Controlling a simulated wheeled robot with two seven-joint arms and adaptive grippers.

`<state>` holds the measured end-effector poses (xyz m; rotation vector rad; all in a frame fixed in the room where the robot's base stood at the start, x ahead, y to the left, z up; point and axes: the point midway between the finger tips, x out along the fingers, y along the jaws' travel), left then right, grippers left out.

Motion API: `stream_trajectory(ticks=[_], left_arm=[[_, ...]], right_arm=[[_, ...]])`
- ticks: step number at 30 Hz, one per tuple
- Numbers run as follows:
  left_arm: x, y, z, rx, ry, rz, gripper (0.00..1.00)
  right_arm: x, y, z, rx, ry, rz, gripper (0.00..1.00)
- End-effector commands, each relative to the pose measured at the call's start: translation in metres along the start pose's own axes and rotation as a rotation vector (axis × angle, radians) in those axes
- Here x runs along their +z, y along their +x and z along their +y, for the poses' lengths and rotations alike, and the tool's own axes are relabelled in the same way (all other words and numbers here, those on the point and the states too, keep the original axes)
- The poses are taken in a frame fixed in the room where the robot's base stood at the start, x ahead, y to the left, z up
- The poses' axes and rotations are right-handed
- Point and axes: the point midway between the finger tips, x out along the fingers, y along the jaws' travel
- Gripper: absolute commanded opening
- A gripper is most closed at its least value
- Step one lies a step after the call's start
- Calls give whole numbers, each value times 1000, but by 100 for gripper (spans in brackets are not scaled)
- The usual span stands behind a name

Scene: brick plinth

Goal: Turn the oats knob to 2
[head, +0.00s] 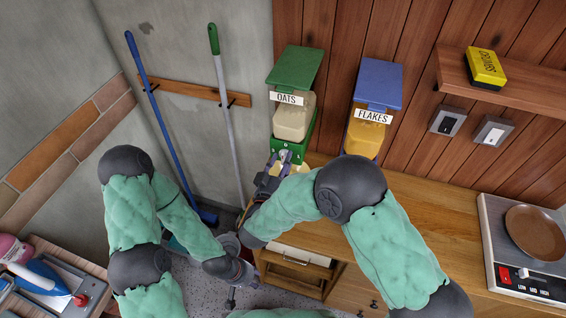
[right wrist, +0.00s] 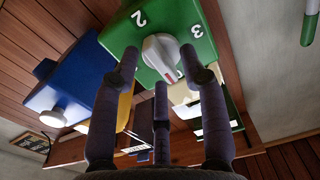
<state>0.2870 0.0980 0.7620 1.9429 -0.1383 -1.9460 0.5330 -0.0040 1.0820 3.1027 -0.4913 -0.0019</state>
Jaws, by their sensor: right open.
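The oats dispenser (head: 294,68) is green with a cream container and an OATS label, on the plank wall. Its green knob panel (right wrist: 178,20) shows a 2 and a 3 in the right wrist view. The white knob (right wrist: 158,52) has a red mark near its lower end there, pointing away from the 2. My right gripper (head: 281,164) is open at the panel; in the right wrist view its fingertips (right wrist: 160,68) stand around the knob, contact unclear. My left gripper (head: 238,277) is low, left of the cabinet, too small to read.
The flakes dispenser (head: 378,85), blue and yellow, hangs right of the oats one; its white knob (right wrist: 52,117) shows in the right wrist view. A wooden cabinet (head: 420,205) stands below. A blue broom (head: 160,110) and a green-topped pole (head: 226,100) lean at left.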

Motion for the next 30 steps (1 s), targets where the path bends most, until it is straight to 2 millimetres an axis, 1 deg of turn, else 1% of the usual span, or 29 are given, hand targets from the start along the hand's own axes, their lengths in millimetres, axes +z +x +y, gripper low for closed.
stream_trajectory(ticks=[7, 8, 9, 11, 12, 13, 23, 30], left_arm=[[0, 0, 0, 0, 0, 0, 40], [0, 0, 0, 0, 0, 0, 40], [0, 0, 0, 0, 0, 0, 40], [0, 0, 0, 0, 0, 0, 40], [0, 0, 0, 0, 0, 0, 40], [0, 0, 0, 0, 0, 0, 40], [0, 3, -1, 0, 0, 0, 40], [-1, 16, -6, 0, 0, 0, 40]], right_arm=[[0, 1, 0, 0, 0, 0, 44], [0, 1, 0, 0, 0, 0, 41], [0, 1, 0, 0, 0, 0, 30], [0, 1, 0, 0, 0, 0, 13], [0, 1, 0, 0, 0, 0, 1], [0, 1, 0, 0, 0, 0, 0], [1, 1, 0, 0, 22, 1, 0], [2, 1, 0, 0, 135, 3, 0]])
